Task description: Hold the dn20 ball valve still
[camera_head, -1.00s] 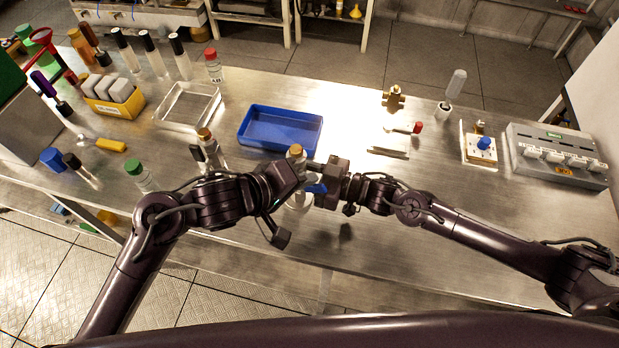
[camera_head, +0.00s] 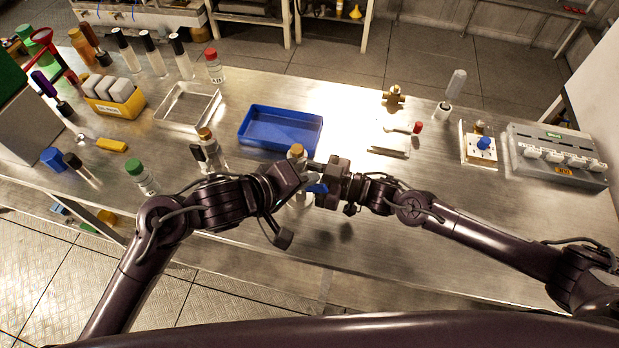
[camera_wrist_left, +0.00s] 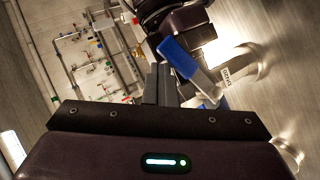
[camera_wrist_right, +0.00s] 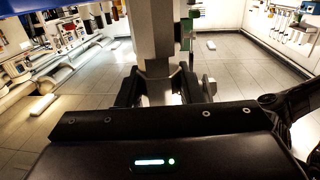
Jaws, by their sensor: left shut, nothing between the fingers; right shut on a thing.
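The DN20 ball valve (camera_head: 300,201) stands near the front of the steel bench, mostly hidden between my two grippers. Its blue lever (camera_head: 318,188) shows under the right gripper. In the left wrist view the lever (camera_wrist_left: 178,57) slants beside a pale metal part with a small label. My right gripper (camera_head: 322,180) is shut on the valve from the right; a grey metal body (camera_wrist_right: 158,45) fills its fingers in the right wrist view. My left gripper (camera_head: 305,181) is shut and empty close to the valve. Its fingertips (camera_wrist_left: 160,82) lie next to the lever; contact cannot be told.
A blue tray (camera_head: 243,139) lies just behind the grippers. A cork-coloured top (camera_head: 297,151) shows right behind them. A dark-and-clear bottle (camera_head: 211,153) and a green-capped bottle (camera_head: 143,178) stand near the left arm. Bench room is free right of the right gripper.

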